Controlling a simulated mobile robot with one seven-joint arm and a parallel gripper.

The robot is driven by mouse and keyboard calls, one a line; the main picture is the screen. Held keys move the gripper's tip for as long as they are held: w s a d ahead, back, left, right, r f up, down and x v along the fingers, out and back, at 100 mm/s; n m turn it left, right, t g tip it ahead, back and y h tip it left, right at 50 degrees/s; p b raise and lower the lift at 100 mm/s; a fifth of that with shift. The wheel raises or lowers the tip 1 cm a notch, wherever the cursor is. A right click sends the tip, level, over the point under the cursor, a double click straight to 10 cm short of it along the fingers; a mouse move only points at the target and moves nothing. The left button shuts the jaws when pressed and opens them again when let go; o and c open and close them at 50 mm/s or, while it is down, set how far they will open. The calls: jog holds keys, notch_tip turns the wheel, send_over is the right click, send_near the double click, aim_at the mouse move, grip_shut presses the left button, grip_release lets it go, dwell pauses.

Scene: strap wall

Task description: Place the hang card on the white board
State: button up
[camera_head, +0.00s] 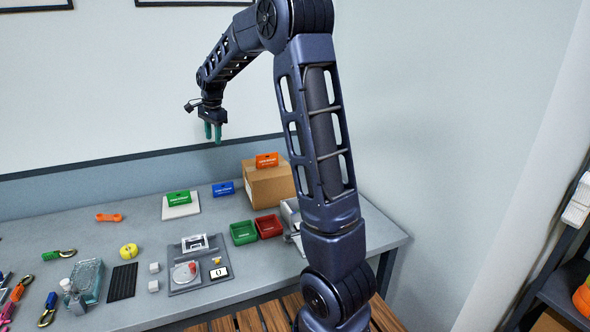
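Several small cards with printed lettering are in view, and I cannot tell which one is the hang card. A green card (178,197) stands on a white board (181,212) lying flat on the table. A blue card (223,188) stands on the table to the right of the board. An orange card (266,160) is on top of a cardboard box (270,187). My gripper (213,138) hangs in the air above the back of the table, fingers down. Its teal fingertips are apart with nothing seen between them.
Green (243,233) and red (269,226) trays sit in front of the box. A grey fixture (199,265) stands at the front. A yellow tape roll (128,250) and an orange strap piece (109,217) lie left. Clips and a glass item crowd the left front.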

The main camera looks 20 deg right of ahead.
jog(key=s+d+r+n+t, duration=0.1)
jog(key=s+d+r+n, duration=0.1)
jog(key=s+d, duration=0.35)
jog(key=s+d+r+n, duration=0.2)
jog(key=s, duration=0.6)
jog(key=s+d+r+n+t, duration=0.1)
jog(key=s+d+r+n, duration=0.2)
jog(key=s, duration=0.4)
jog(key=s+d+f+n, duration=0.2)
jog(key=s+f, duration=0.1)
jog(key=s, duration=0.6)
jog(key=s+d+f+n+t, duration=0.1)
jog(key=s+d+f+n, duration=0.1)
jog(key=s, duration=0.8)
jog(key=shift+d+f+n+h, duration=0.4)
jog(key=shift+d, duration=0.35)
